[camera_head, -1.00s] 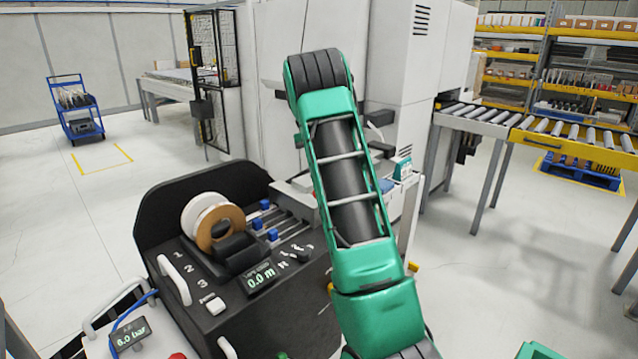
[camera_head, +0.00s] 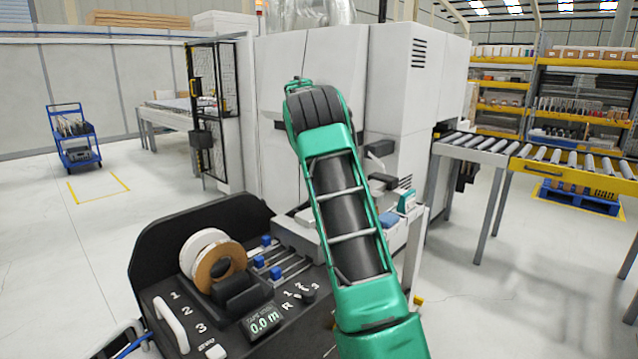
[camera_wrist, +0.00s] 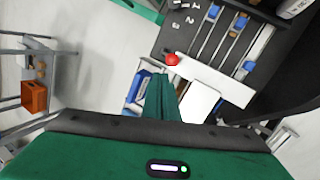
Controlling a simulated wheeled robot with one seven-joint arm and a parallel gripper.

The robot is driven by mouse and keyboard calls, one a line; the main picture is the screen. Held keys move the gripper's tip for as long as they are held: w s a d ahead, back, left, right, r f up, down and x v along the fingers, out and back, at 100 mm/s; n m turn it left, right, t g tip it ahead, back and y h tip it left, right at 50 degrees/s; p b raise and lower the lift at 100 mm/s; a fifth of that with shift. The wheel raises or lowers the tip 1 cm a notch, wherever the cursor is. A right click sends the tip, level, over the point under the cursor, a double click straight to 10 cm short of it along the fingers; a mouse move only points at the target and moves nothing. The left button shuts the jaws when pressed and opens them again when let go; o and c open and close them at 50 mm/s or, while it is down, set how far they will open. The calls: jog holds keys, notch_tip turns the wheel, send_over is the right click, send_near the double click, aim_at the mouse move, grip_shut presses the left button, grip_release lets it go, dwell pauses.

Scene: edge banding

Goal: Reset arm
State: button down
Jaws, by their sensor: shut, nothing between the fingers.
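My green arm (camera_head: 348,215) rises through the middle of the head view, with its dark joint at the top. In the head view my gripper is hidden. In the wrist view my gripper (camera_wrist: 161,80) shows as a narrow green wedge with its fingers together and nothing between them. It points toward the black machine panel, near a red button (camera_wrist: 172,59) and a white plate (camera_wrist: 201,104).
A black console holds a white and brown tape roll (camera_head: 214,262) and a display (camera_head: 264,323) reading 0.0 m. A white machine cabinet (camera_head: 400,80) stands behind my arm. A roller conveyor (camera_head: 570,160) is at right, a blue trolley (camera_head: 74,135) at far left. Floor at left is open.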

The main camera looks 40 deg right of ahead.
dwell(0.3)
jog(key=s+a+r+n+t, duration=0.1)
jog(key=s+a+r+n, duration=0.1)
jog(key=s+a, duration=0.5)
jog(key=s+a+f+n+t, duration=0.1)
jog(key=s+a+f, duration=0.3)
jog(key=s, duration=0.5)
jog(key=s+a+f+n+t, duration=0.1)
jog(key=s+a+f+n, duration=0.2)
jog(key=s+a, duration=0.3)
jog(key=s+a+f+n+t, duration=0.1)
jog(key=s+a+f, duration=0.4)
jog(key=s, duration=0.8)
jog(key=shift+s+a+f+n, duration=0.3)
jog(key=shift+a+f+n, duration=0.1)
jog(key=shift+a+n, duration=0.15)
